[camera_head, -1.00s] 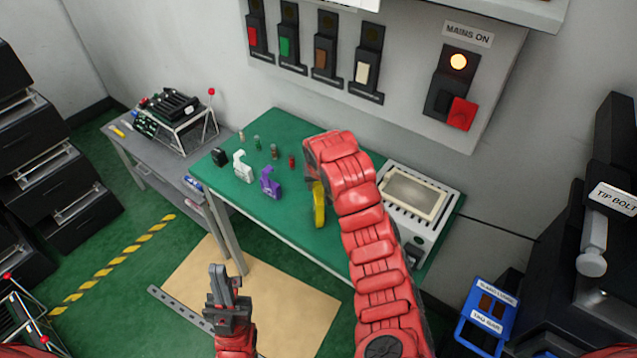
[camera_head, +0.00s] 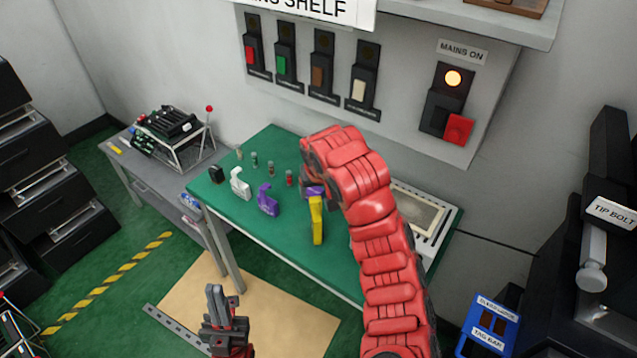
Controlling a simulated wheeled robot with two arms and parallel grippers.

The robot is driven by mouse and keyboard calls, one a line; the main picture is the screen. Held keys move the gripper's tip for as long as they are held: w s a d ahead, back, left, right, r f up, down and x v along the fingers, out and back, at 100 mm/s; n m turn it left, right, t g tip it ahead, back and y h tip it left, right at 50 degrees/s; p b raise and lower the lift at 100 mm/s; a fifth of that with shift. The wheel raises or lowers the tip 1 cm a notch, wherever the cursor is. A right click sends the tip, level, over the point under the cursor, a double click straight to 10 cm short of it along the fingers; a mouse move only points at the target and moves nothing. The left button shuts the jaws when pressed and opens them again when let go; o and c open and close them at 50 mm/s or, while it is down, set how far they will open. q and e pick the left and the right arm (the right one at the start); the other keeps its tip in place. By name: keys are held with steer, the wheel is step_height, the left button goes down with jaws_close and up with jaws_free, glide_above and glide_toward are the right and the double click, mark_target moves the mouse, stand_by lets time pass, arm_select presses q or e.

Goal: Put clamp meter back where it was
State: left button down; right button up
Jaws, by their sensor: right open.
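A yellow tool (camera_head: 317,222), which I take to be the clamp meter, is at the front part of the green bench, upright as far as I can see. A purple part shows just above it, beside my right gripper (camera_head: 312,188). My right gripper is open at the top of the yellow tool; its fingers are largely hidden behind my red wrist, so contact is unclear. My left gripper (camera_head: 222,295) is low in front of the bench with nothing visible in it. Its finger gap is too small to judge.
The green bench (camera_head: 285,150) also holds a white hooked piece (camera_head: 240,183), a purple one (camera_head: 267,200), a black block (camera_head: 216,175) and several small items. Switches line the wall panel (camera_head: 415,125).

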steer(key=shift+p+v, duration=0.65)
steer(key=shift+v, duration=1.8)
steer(key=shift+s+f, duration=0.1)
